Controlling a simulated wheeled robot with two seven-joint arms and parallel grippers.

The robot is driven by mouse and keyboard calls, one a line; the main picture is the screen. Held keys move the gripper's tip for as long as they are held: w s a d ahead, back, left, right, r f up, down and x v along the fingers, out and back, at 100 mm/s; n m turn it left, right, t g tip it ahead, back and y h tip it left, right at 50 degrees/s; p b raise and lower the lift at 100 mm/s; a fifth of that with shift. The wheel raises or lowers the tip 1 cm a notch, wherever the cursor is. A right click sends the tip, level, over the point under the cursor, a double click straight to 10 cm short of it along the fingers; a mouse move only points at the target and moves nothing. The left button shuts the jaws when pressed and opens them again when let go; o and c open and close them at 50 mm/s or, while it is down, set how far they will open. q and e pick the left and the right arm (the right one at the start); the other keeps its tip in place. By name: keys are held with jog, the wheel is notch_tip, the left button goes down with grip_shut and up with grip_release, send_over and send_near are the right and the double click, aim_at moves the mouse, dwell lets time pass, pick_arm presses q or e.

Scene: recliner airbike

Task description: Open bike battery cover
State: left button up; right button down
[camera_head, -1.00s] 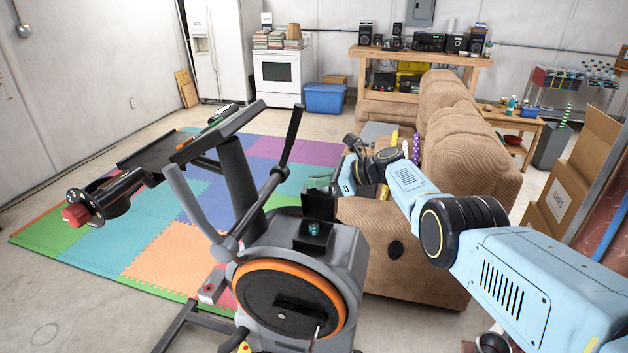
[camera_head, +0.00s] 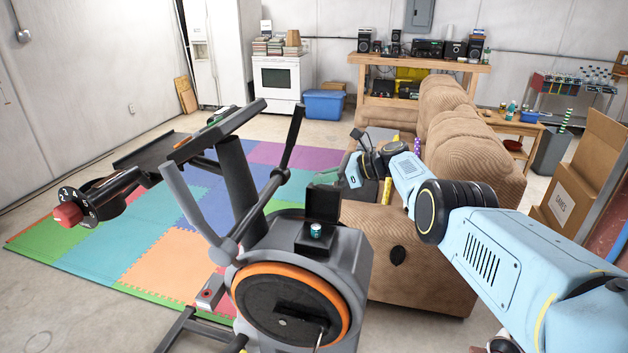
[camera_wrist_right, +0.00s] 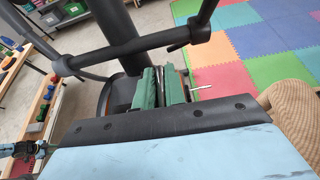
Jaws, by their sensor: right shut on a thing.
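The exercise bike (camera_head: 345,265) stands in front of me. Its dark battery cover (camera_head: 323,203) stands upright on the bike's top housing. A small teal-topped battery (camera_head: 316,230) shows in the compartment in front of the cover. My right gripper (camera_head: 352,170) is by the upper right of the cover, its tips partly hidden. In the right wrist view its two green fingers (camera_wrist_right: 160,88) are near each other with something dark between them. They are shut on what seems to be the cover, though the contact is not clear. My left gripper is not in view.
The brown recliner (camera_head: 455,150) stands close behind the bike at right, beside my right arm. The bike's handlebars (camera_head: 285,160) rise left of the cover. A coloured foam mat (camera_head: 160,265) lies on the floor at left. Cardboard boxes (camera_head: 570,200) stand at far right.

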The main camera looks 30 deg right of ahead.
jog(key=shift+d+f, duration=0.1)
jog(key=shift+d, duration=0.1)
jog(key=c, duration=1.5)
grip_release()
jog(key=shift+w, duration=0.15)
jog(key=shift+s+d+r+p, duration=0.1)
jog(key=shift+s+r+p, duration=0.1)
jog(key=shift+p, duration=0.15)
jog(key=shift+p+v, duration=3.2)
jog(key=shift+v, duration=3.25)
